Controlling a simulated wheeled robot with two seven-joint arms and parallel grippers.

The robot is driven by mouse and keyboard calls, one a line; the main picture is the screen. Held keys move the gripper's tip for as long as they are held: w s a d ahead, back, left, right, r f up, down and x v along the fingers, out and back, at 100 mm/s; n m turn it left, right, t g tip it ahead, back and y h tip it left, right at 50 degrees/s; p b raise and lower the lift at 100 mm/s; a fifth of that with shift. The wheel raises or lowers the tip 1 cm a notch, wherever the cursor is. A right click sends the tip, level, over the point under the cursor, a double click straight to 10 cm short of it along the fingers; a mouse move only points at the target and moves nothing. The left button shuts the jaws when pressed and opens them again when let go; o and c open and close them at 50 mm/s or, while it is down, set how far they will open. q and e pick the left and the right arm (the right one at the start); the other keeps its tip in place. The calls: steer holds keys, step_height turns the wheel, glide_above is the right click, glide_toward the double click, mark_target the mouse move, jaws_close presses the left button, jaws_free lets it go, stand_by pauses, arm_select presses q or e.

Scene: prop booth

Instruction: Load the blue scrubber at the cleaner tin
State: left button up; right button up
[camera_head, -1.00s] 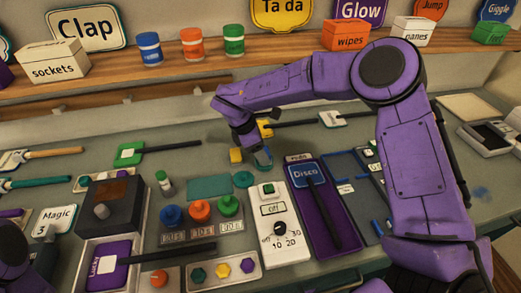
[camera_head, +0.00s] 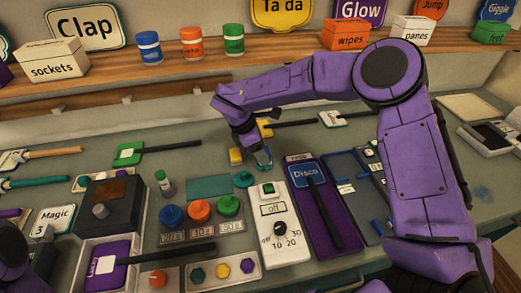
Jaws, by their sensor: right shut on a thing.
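My right gripper (camera_head: 256,154) reaches down from the purple right arm near the middle of the table. It is shut on a small blue-teal thing (camera_head: 264,160), which looks like the blue scrubber. The jaws hide part of it, and I cannot tell whether it touches the table. A small green-capped container (camera_head: 163,183) stands upright to the left of the gripper. It may be the cleaner tin, but its label is too small to read. My left gripper is not in view; only a purple arm part shows at the lower left edge.
A flat teal pad (camera_head: 208,187) and a round teal piece (camera_head: 243,180) lie nearer. A white timer box (camera_head: 279,222) and a purple tray (camera_head: 322,232) stand in front. Blue, orange and green tins (camera_head: 191,41) stand on the shelf.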

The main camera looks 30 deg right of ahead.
stand_by(0.3)
steer(key=shift+r+p, duration=1.75)
steer(key=shift+r, duration=1.8)
steer(key=shift+s+m, duration=0.1)
steer(key=shift+m, duration=0.5)
steer(key=s+a+r+m+g+y+b, duration=0.1)
steer(key=s+a+m+g+y+b, duration=0.2)
steer(key=m, duration=1)
steer(key=shift+s+a+m+y, duration=0.45)
steer(key=shift+a+y, duration=0.25)
steer(key=shift+a, duration=0.5)
